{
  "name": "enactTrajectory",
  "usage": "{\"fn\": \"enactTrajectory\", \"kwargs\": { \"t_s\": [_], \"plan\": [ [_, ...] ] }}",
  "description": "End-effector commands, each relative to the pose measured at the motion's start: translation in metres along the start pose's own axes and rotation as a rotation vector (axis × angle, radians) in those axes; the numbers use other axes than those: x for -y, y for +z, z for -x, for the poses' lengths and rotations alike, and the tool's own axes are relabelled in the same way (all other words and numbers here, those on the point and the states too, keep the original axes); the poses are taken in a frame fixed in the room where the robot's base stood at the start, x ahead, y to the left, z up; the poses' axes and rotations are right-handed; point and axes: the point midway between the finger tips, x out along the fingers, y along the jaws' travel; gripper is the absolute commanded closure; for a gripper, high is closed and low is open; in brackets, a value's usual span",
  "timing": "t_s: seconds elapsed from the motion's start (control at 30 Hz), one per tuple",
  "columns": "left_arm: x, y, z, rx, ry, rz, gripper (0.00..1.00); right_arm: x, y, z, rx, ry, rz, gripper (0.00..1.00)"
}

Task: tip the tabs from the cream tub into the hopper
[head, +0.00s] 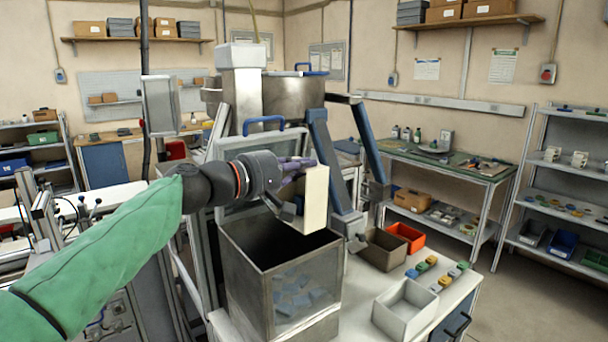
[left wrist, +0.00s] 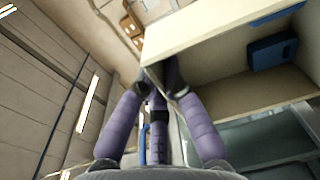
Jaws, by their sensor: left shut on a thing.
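The cream tub (head: 316,200) is held by my left gripper (head: 297,188) above the open top of the hopper (head: 247,292). My left gripper is shut on the tub's wall, and its purple fingers (left wrist: 160,85) show in the left wrist view. The tub (left wrist: 215,28) looks tipped on its side. One blue tab (left wrist: 272,52) shows inside it; the rest of its inside is partly hidden. Several blue tabs (head: 293,292) lie in the hopper, seen through its clear front. My right gripper is not in view.
Right of the hopper, the bench holds a brown bin (head: 384,250), an orange bin (head: 406,236), a light grey tray (head: 405,308) and several coloured blocks (head: 436,275). A machine with blue-grey legs (head: 330,160) stands close behind the tub.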

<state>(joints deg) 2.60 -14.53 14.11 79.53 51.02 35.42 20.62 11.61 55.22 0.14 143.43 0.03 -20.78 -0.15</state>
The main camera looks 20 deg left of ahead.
Motion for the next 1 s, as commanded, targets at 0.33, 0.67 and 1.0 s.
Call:
{"fn": "enactTrajectory", "kwargs": {
  "t_s": [0.33, 0.67, 1.0],
  "plan": [
    [0.003, 0.000, 0.006, 0.000, 0.042, -0.001, 1.00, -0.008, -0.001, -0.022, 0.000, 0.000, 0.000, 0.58],
    [0.005, 0.001, 0.015, 0.003, 0.105, 0.001, 1.00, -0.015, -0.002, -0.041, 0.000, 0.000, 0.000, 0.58],
    [0.006, 0.001, 0.033, 0.005, 0.241, 0.002, 1.00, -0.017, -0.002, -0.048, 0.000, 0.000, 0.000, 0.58]
  ]
}}
